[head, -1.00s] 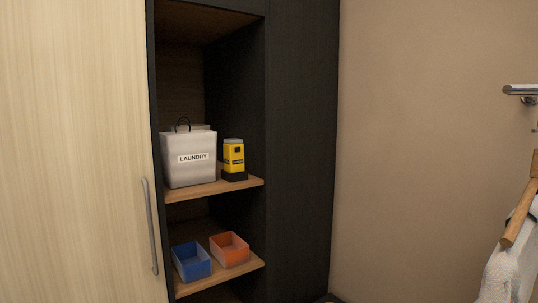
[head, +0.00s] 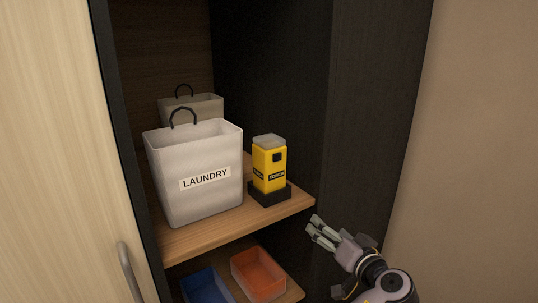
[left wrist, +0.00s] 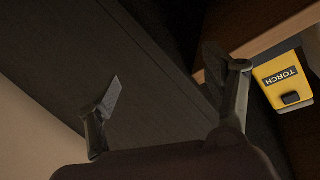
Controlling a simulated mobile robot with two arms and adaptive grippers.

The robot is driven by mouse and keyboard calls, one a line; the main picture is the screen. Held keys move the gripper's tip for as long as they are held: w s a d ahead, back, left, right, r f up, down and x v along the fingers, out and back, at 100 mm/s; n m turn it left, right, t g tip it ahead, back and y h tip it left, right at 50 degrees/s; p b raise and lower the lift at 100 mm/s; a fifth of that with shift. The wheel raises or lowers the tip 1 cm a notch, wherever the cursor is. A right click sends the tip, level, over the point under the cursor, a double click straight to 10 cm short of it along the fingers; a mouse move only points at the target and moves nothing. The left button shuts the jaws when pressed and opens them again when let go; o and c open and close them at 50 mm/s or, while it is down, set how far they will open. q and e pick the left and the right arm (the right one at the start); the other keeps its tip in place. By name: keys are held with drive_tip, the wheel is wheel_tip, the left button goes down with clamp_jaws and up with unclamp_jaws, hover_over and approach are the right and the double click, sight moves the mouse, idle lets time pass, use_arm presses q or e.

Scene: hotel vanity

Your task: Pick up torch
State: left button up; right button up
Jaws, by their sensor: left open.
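The torch (head: 268,168) is a yellow, upright box-shaped light with a grey top and a dark label. It stands in a black base (head: 270,195) on the wooden shelf, near the shelf's right front. My right gripper is in neither view.
A white laundry bin (head: 195,190) stands just left of the torch, with another bin (head: 208,104) behind it. The shelf edge (head: 240,229) lies below. An orange bin (head: 259,277) and a blue bin (head: 208,287) sit on the lower shelf. A dark side panel (head: 375,110) bounds the right.

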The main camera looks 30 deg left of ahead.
use_arm(q)
wheel_tip(320, 180, up, 10)
drive_tip(key=s+n+y, duration=0.2)
drive_tip(key=s+n, duration=0.1)
drive_tip(key=n, duration=0.1)
drive_tip(key=n+g+y+p, duration=0.2)
drive_tip(key=n+g, duration=0.1)
drive_tip(key=n, duration=0.2)
approach(277, 151)
drive_tip(key=p+x, duration=0.6)
drive_tip(key=x, duration=0.1)
drive_tip(key=shift+w+a, duration=0.15)
drive_tip(key=shift+a, duration=0.1)
drive_tip(key=shift+w+a+p, duration=0.2)
drive_tip(key=shift+a+p, duration=0.15)
drive_tip(key=p+x, duration=0.2)
drive_tip(key=x, duration=0.1)
drive_tip(key=p+x, duration=0.1)
drive_tip(key=p, duration=0.1)
drive_tip(key=shift+a+f, duration=0.25)
drive_tip(key=shift+f, duration=0.05)
drive_tip(key=shift+a+f, duration=0.2)
drive_tip(key=shift+a, duration=0.05)
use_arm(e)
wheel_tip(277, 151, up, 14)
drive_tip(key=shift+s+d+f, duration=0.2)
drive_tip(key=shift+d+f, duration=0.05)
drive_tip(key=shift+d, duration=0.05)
use_arm(q)
drive_tip(key=shift+w+d, duration=0.1)
